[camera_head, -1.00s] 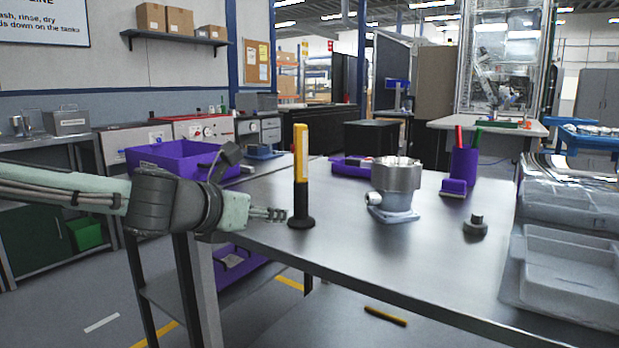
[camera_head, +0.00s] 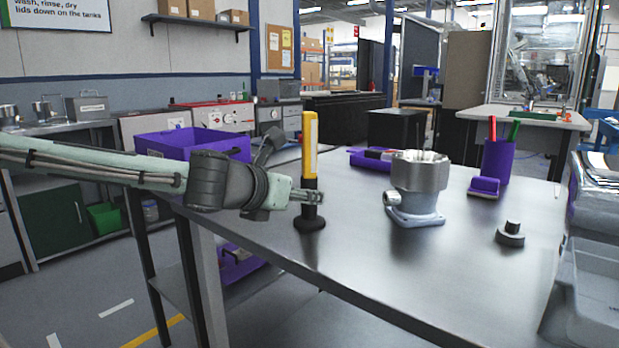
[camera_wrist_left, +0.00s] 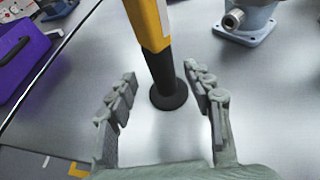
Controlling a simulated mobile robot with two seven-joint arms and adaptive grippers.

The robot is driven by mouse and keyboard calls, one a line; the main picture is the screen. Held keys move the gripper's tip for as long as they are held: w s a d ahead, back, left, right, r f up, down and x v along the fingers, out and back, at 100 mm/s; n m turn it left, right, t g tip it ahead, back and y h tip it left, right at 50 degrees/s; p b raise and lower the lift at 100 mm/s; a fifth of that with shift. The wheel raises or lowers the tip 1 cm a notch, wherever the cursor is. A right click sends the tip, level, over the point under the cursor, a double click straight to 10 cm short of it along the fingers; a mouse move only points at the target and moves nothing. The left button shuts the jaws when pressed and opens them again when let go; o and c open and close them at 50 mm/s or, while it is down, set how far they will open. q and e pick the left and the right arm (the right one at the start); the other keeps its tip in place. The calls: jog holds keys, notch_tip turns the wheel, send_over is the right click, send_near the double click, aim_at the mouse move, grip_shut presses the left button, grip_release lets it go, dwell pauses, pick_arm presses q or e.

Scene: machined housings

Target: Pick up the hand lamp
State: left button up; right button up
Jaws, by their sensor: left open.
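The hand lamp (camera_head: 310,150) stands upright on the metal table, with a yellow upper body, a black handle and a round black base. It also shows in the left wrist view (camera_wrist_left: 150,25), its black handle and base between and just beyond my finger tips. My left gripper (camera_head: 312,197) is at the lamp's black lower part in the head view. In the left wrist view my left gripper (camera_wrist_left: 158,85) is open, one finger on each side of the handle, with gaps visible. My right gripper is not in view.
A grey machined housing (camera_head: 418,185) stands right of the lamp. A small dark knobbed part (camera_head: 510,235), a purple pen cup (camera_head: 497,160) and a purple bin (camera_head: 190,143) are also around. The table (camera_head: 400,265) is bare in front of the lamp.

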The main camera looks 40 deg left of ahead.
aim_at(309, 221)
pick_arm(q)
jog(key=x, duration=0.1)
jog(key=b+x, duration=0.1)
jog(key=shift+w+f, duration=0.3)
jog(key=shift+f, duration=0.1)
jog(key=shift+x, duration=0.85)
jog(key=shift+d+r, duration=0.1)
jog(key=shift+r, duration=0.05)
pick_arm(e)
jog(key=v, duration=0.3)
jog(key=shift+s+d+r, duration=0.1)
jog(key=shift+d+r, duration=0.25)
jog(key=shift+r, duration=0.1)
pick_arm(q)
grip_shut()
